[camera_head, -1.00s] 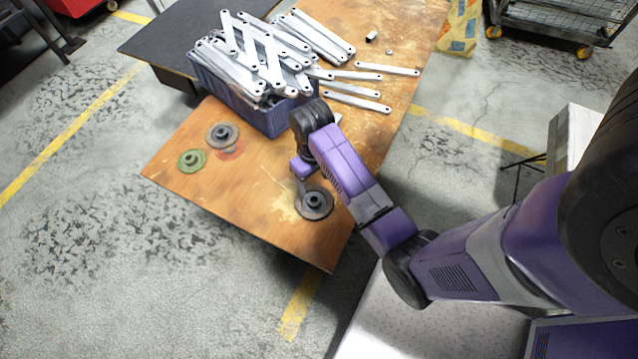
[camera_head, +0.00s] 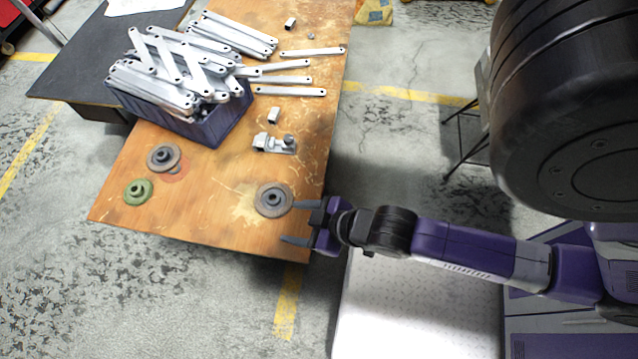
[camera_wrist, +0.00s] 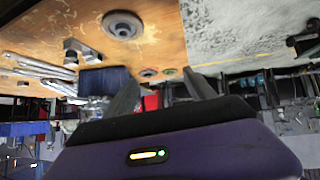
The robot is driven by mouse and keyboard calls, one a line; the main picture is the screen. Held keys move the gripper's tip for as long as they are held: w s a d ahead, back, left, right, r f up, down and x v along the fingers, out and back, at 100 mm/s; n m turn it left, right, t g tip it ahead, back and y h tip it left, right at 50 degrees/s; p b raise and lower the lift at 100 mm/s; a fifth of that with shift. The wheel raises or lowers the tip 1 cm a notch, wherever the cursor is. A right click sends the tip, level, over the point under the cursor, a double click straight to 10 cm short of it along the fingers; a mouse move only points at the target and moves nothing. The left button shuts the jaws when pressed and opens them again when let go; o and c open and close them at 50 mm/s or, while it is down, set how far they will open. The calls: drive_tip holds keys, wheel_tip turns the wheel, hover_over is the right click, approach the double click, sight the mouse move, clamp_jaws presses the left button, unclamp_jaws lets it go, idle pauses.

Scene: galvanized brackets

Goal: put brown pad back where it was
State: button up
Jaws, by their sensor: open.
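A round grey-brown pad (camera_head: 273,199) with a raised hub lies flat on the wooden table (camera_head: 225,225), on a pale worn patch near the right edge. It also shows in the wrist view (camera_wrist: 122,25). A similar grey-brown pad (camera_head: 163,157) lies further left beside a reddish stain. A green pad (camera_head: 137,191) lies just in front of that one. I cannot tell by colour which grey-brown pad is the brown one. My gripper (camera_head: 288,222) is open and empty at the table's right edge. Its fingers point left, next to the nearer pad, with nothing between them.
A blue bin (camera_head: 215,130) heaped with galvanized brackets stands behind the pads. Loose brackets (camera_head: 290,91) and a small metal fixture (camera_head: 274,144) lie towards the right edge. The wood between the left pads and the right pad is clear.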

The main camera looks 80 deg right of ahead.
drive_tip(key=s+a+r+t+y, duration=0.1)
drive_tip(key=s+a+r+t, duration=0.1)
drive_tip(key=r, duration=0.7)
drive_tip(key=s+a+r+t+y, duration=0.1)
drive_tip(key=s+a+r+t, duration=0.2)
drive_tip(key=r, duration=0.6)
drive_tip(key=shift+s+a+r+n, duration=0.3)
drive_tip(key=shift+s+a+n, duration=0.15)
drive_tip(key=shift+s, duration=0.15)
wheel_tip(320, 180, up, 4)
drive_tip(key=p, duration=0.3)
drive_tip(key=shift+f+p, duration=0.25)
drive_tip(key=shift+p, duration=0.05)
